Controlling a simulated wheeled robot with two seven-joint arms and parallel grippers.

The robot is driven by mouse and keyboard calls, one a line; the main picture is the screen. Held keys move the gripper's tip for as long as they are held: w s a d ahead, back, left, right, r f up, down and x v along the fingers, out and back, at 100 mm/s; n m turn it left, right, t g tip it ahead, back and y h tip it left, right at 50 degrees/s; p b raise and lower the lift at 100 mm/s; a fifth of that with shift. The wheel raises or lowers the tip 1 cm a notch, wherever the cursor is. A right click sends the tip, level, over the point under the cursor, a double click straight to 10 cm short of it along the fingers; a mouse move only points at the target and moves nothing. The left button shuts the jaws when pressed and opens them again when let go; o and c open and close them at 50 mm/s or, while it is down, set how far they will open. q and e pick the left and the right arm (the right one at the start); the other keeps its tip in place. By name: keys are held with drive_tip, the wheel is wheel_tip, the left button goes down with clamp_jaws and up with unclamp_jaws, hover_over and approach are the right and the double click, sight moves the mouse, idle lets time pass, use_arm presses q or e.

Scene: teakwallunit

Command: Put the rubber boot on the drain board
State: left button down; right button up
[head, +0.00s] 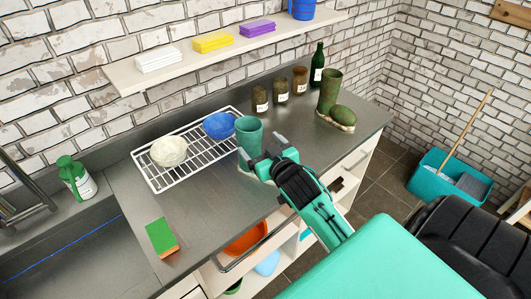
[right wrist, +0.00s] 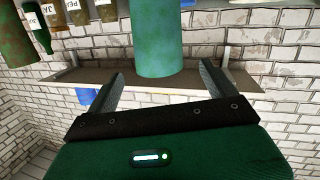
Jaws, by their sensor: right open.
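A teal-green rubber boot (head: 249,131) stands upright on the steel counter, just right of the white wire drain board (head: 160,189). The boot's foot is mostly hidden by my gripper. My right gripper (head: 262,148) is open at the boot, its fingers pointing toward the shaft. In the right wrist view the boot shaft (right wrist: 157,38) shows between and beyond the two fingers (right wrist: 162,74), with gaps on both sides. A second, mottled dark green boot (head: 331,92) stands farther right. My left gripper is not in view.
The drain board holds a cream bowl (head: 169,151) and a blue bowl (head: 219,125), with bare wires at its front. Several jars (head: 281,91) and a bottle (head: 317,66) stand at the back. A green-orange sponge (head: 161,238) lies front left. A shelf (head: 130,80) hangs above.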

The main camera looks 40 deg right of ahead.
drive_tip(key=shift+v, duration=1.3)
